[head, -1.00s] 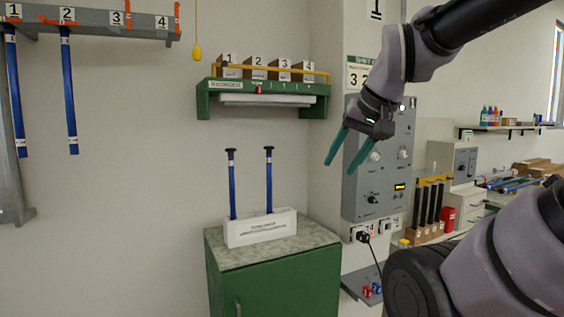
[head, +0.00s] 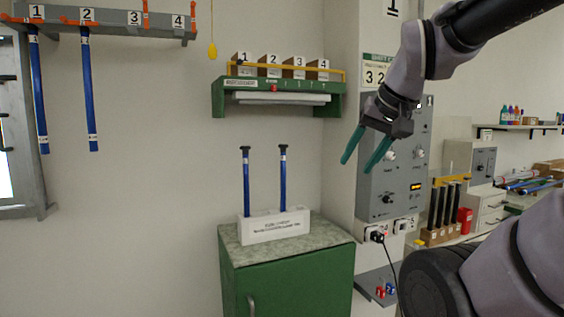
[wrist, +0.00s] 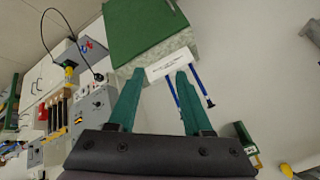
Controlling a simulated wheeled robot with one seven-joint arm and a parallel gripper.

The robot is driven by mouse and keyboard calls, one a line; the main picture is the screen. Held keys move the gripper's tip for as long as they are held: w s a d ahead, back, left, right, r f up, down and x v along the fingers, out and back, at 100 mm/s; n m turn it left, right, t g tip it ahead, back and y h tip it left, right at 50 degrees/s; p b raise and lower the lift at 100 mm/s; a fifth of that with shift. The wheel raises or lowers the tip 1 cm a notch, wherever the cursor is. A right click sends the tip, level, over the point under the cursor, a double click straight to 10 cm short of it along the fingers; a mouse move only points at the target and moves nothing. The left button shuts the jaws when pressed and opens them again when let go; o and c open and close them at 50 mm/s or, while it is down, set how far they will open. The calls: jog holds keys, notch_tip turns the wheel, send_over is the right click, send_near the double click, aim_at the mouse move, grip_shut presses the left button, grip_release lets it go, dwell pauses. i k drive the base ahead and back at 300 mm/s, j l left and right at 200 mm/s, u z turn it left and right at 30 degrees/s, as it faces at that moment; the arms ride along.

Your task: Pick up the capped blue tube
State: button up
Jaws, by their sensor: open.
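Two blue tubes with black caps stand upright in a white labelled holder (head: 272,228) on the green cabinet. One is the left capped tube (head: 246,185) and the other the right capped tube (head: 283,180). My gripper (head: 362,156) has teal fingers spread open and empty. In the head view it is up and to the right of the tubes, apart from them. In the wrist view, my gripper (wrist: 157,90) shows the holder (wrist: 166,65) just beyond the fingertips; the left finger is over part of the cabinet top.
Two blue tubes without visible caps hang from a numbered wall rack (head: 110,27) at upper left. A green shelf (head: 278,100) with numbered boxes is above the cabinet (head: 285,283). A grey control panel (head: 395,185) with a plugged cable is behind my gripper.

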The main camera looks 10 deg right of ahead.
aim_at(283, 147)
jog(key=i+j, duration=0.15)
jog(key=i, duration=0.3)
jog(key=i+j+z, duration=0.15)
jog(key=i, duration=0.25)
